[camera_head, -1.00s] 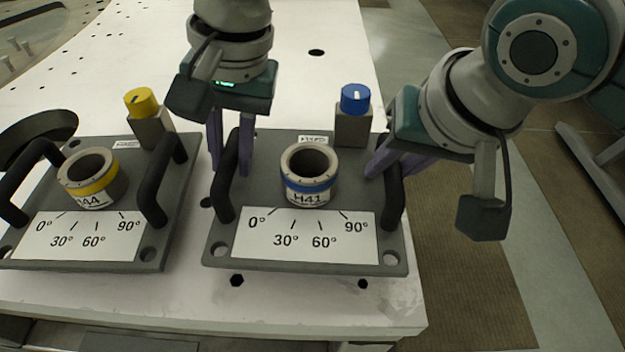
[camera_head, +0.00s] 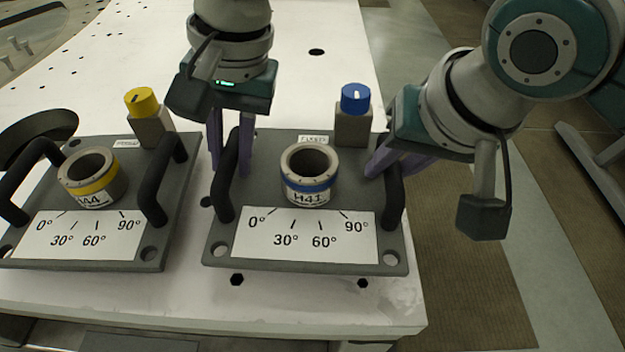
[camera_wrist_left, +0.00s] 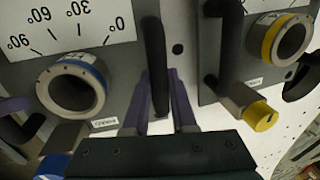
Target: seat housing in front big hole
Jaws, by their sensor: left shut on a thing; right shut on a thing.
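A grey plate (camera_head: 225,242) lies on the white table, its front edge near the table's front. It bears an open-topped cylindrical housing (camera_head: 309,176) with a blue band and the label H41, standing upright. My left gripper (camera_head: 230,165) is shut on the plate's left black handle (camera_head: 226,188); the left wrist view shows this handle (camera_wrist_left: 154,50) between the purple fingers (camera_wrist_left: 163,105). My right gripper (camera_head: 384,168) is at the plate's right black handle (camera_head: 394,199) and shut on it; its fingertips are partly hidden. Dark holes in the table (camera_head: 237,280) show just in front of the plate.
A similar plate (camera_head: 150,235) with a yellow-banded cylinder (camera_head: 93,178) and yellow knob (camera_head: 140,101) lies close on the left. A blue knob (camera_head: 355,98) stands on a block at the back of the blue-banded plate. The table's right edge is close to that plate.

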